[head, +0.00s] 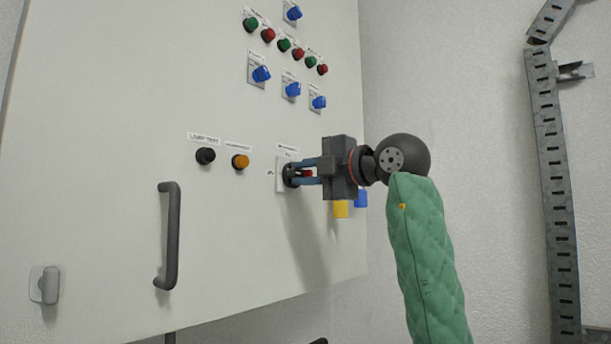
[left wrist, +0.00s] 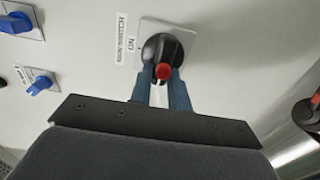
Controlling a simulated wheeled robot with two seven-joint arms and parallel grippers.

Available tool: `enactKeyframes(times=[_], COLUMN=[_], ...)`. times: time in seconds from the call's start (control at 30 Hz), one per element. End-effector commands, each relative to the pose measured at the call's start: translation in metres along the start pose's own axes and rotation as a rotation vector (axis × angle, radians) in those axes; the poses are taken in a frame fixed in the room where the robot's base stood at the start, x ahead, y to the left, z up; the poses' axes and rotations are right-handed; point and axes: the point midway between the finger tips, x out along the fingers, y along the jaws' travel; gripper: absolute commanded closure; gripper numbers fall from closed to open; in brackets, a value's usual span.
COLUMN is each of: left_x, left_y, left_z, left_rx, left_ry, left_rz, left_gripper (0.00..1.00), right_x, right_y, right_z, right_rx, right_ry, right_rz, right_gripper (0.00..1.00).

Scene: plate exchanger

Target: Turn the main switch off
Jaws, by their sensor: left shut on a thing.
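The main switch (head: 290,175) is a black rotary knob with a red tip, on a pale square plate low on the right side of the cabinet door. My left gripper (head: 306,172) reaches it from the right, its two blue fingers shut on the knob. In the left wrist view, the main switch (left wrist: 153,46) sits at the top centre, with the fingers of my left gripper (left wrist: 163,84) on either side of its red tip (left wrist: 163,71). The fingers partly hide the knob. My right gripper is not in view.
A black button (head: 205,156) and an orange button (head: 240,162) sit left of the switch. Blue selectors (head: 261,74) and red and green buttons are above. A dark door handle (head: 172,235) stands out at lower left. A perforated metal rail (head: 553,180) runs down the right wall.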

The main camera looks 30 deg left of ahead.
Motion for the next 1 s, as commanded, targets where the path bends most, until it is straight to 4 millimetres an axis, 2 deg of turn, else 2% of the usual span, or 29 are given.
enactKeyframes(times=[0.23,0.27,0.37,0.73,0.87,1.0], left_x=[0.000,0.000,0.000,-0.004,-0.019,-0.042], left_y=[-0.001,-0.001,-0.001,-0.001,-0.002,-0.002], left_z=[0.000,0.000,0.000,0.000,0.000,0.001], left_rx=[-0.001,-0.001,0.000,0.000,0.001,0.001], left_ry=[0.001,0.001,0.001,0.000,-0.001,-0.001], left_rz=[-0.002,-0.002,-0.002,-0.001,-0.001,-0.001], left_gripper=[1.00,0.80,0.60,0.60,0.60,0.60], right_x=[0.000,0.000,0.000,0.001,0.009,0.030], right_y=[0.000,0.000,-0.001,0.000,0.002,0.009], right_z=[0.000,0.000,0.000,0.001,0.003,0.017], right_rx=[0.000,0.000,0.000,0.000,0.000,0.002], right_ry=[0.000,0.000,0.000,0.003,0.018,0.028], right_rz=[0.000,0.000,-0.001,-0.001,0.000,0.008], right_gripper=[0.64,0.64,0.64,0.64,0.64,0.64])
